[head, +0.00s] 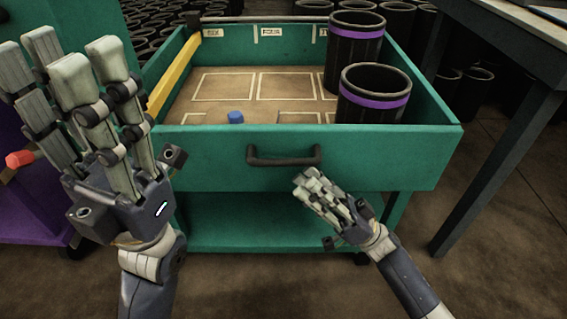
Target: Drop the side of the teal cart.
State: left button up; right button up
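The teal cart (395,166) stands in front of me, its near side panel upright. A dark handle (284,157) is fixed to the middle of that panel. My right gripper (312,183) is just below and right of the handle, with its fingers close together; whether it touches the panel is unclear. My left gripper (75,65) is raised at the left, fingers spread upward, with nothing in it. It covers part of the cart's left edge.
Two black sleeves with purple bands, a rear one (352,50) and a front one (372,100), stand in the cart's right part. A small blue object (236,117) and a yellow bar (174,78) are also there. A table (515,40) stands right; a purple cart (35,205) stands left.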

aim_at(287, 166)
jog(key=b+x, duration=0.1)
jog(key=x, duration=0.6)
jog(key=shift+a+r, duration=0.15)
jog(key=shift+a, duration=0.1)
grip_shut()
